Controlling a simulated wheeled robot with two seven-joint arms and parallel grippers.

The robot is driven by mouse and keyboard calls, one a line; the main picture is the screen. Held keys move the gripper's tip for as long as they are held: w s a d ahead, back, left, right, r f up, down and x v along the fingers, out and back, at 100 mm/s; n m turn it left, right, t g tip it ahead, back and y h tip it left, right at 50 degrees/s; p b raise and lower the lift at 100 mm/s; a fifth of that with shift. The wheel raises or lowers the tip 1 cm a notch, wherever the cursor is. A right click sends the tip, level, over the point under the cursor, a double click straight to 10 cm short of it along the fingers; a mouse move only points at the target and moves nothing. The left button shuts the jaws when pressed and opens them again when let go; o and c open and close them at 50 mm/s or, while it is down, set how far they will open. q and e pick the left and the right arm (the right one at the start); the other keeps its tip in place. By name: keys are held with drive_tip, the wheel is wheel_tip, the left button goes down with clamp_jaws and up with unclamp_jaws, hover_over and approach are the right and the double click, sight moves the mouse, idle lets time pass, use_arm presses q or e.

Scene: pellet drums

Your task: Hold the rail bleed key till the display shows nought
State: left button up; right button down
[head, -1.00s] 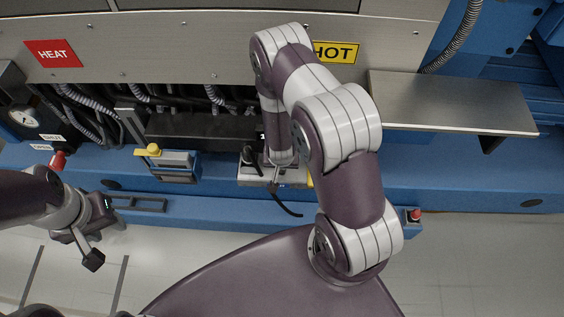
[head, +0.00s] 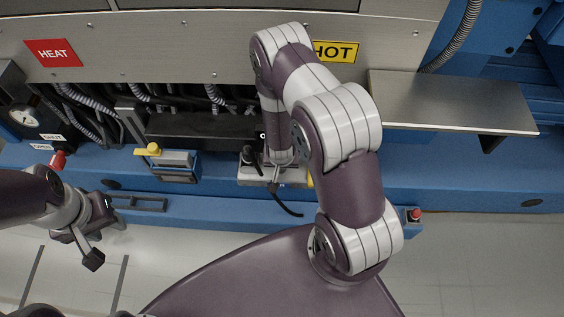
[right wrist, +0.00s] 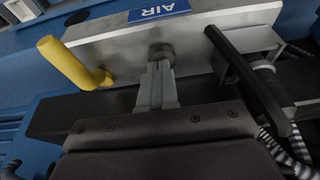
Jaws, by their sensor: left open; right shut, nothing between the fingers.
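In the right wrist view, my right gripper (right wrist: 157,72) is shut and empty. Its fingertips are at a round dark key (right wrist: 160,52) on a pale metal panel (right wrist: 190,42) under a blue AIR label (right wrist: 158,11); they appear to touch it. How far the key is pressed in cannot be told. In the head view, a small black display (head: 263,135) beside my right forearm is partly hidden and seems to read 0. My left gripper (head: 98,243) is open and empty at the lower left, away from the panel.
A yellow handle (right wrist: 75,62) and a black lever (right wrist: 248,75) flank the key in the right wrist view. In the head view, a yellow-knobbed latch (head: 153,150), a red-handled valve (head: 58,159) and a steel shelf (head: 450,100) stand along the blue machine.

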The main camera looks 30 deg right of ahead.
drive_tip(key=shift+s+a+f, duration=0.1)
drive_tip(key=shift+s+f, duration=0.25)
drive_tip(key=shift+s, duration=0.1)
idle(0.5)
drive_tip(key=r+p, duration=0.2)
drive_tip(key=p, duration=0.1)
drive_tip(key=r+p, duration=0.1)
drive_tip(key=r, duration=0.1)
drive_tip(key=shift+w, duration=0.35)
drive_tip(key=p+v, duration=0.3)
drive_tip(key=v, duration=0.7)
drive_tip(key=shift+r, duration=0.4)
drive_tip(key=shift+w, duration=0.15)
